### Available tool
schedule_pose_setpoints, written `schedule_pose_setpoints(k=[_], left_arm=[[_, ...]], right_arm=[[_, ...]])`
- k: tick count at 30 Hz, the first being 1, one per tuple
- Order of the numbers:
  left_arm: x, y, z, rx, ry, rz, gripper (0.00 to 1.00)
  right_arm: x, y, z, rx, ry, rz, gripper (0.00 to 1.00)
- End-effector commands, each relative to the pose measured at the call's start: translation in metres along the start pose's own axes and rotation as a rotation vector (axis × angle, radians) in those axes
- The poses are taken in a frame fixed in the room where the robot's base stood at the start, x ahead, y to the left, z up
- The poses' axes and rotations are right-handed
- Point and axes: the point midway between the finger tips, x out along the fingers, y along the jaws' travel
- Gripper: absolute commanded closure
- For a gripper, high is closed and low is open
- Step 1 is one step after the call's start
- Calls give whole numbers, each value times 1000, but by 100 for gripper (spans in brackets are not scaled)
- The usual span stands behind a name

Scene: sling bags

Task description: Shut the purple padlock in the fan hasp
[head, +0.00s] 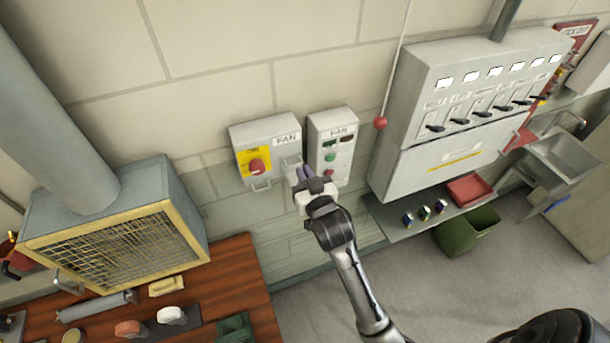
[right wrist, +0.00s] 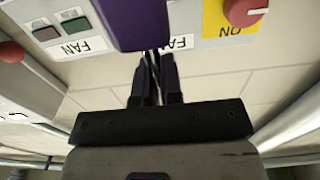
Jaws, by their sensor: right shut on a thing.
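The purple padlock (right wrist: 136,22) fills the top middle of the right wrist view, body close to the camera. My right gripper (right wrist: 152,80) is shut on it; in the head view the gripper (head: 306,182) is at the grey FAN isolator box (head: 282,130), by its lower right side. The box has a red rotary switch (head: 257,166) on a yellow plate. A pale hasp piece (head: 290,162) shows beside the gripper. The padlock's shackle and its fit in the hasp are hidden, so I cannot tell whether it is shut. My left gripper is not in view.
A FAN push-button box (head: 322,130) is close on the right. A red pull knob (head: 380,122) hangs beside the large switch panel (head: 450,100). Several small padlocks (head: 425,213) stand on a ledge near a red tray (head: 470,190) and green bin (head: 466,232). A caged fan (head: 120,245) stands left.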

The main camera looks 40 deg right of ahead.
Motion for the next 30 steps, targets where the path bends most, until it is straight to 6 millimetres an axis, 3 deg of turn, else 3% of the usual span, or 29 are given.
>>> schedule_pose_setpoints(k=[30], left_arm=[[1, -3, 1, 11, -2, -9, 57]], right_arm=[[30, 0, 0, -1, 1, 0, 100]])
